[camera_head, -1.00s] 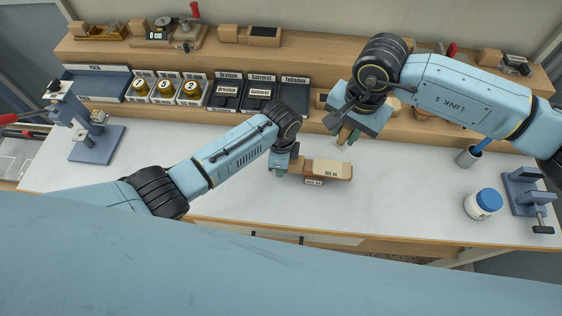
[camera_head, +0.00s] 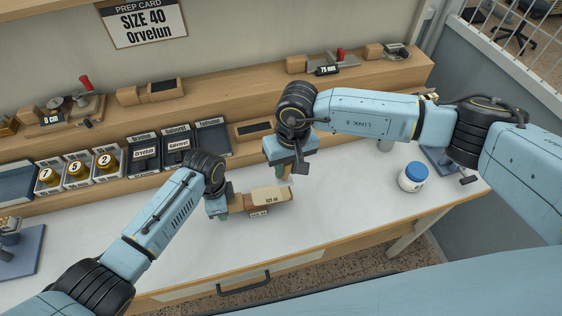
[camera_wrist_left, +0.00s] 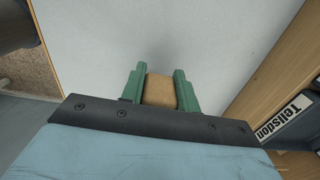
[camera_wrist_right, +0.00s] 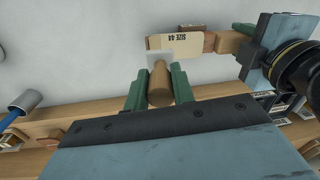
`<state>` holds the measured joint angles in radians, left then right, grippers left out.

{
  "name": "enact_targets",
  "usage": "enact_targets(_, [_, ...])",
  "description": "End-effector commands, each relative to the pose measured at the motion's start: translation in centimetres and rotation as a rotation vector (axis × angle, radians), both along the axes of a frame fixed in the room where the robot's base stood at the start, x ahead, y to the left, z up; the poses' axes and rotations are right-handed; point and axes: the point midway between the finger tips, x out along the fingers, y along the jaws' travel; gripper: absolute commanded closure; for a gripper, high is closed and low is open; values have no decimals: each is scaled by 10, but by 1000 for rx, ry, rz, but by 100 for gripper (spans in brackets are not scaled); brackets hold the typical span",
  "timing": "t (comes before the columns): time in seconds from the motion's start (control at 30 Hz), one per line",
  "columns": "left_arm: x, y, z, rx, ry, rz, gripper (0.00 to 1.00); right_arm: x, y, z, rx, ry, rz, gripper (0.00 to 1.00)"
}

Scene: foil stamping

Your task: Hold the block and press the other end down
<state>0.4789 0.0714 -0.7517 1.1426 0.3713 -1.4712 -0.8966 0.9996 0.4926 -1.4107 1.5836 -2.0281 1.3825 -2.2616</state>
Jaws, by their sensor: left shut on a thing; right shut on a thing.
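A wooden block (camera_head: 246,201) with a cream piece (camera_head: 272,194) on it, marked what looks like SIZE 44, is at the middle of the white worktop. My left gripper (camera_head: 222,207) is shut on the block's left end; the left wrist view shows the wood (camera_wrist_left: 160,91) between the green fingers. My right gripper (camera_head: 290,168) is shut on a round wooden handle (camera_wrist_right: 160,84) with a thin pale plate (camera_wrist_right: 159,57) at its tip. The plate is close to the cream piece in the right wrist view; I cannot tell whether they touch.
A white jar with a blue lid (camera_head: 411,177) stands at the right. A prep card (camera_head: 144,22) reads SIZE 40 Orvelun. The worktop's front is clear.

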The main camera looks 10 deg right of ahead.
Motion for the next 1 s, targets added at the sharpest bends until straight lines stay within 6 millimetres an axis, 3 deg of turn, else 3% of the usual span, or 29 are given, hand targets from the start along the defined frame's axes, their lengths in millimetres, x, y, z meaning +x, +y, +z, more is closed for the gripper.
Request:
enact_targets(0.6, [0, 0, 0, -1, -1, 0, 99, 0, 4, -46, 0, 2, 5, 98])
enact_targets(1.0, [0, 0, 0, -1, -1, 0, 99, 0, 4, -54, -1, -1, 6, 98])
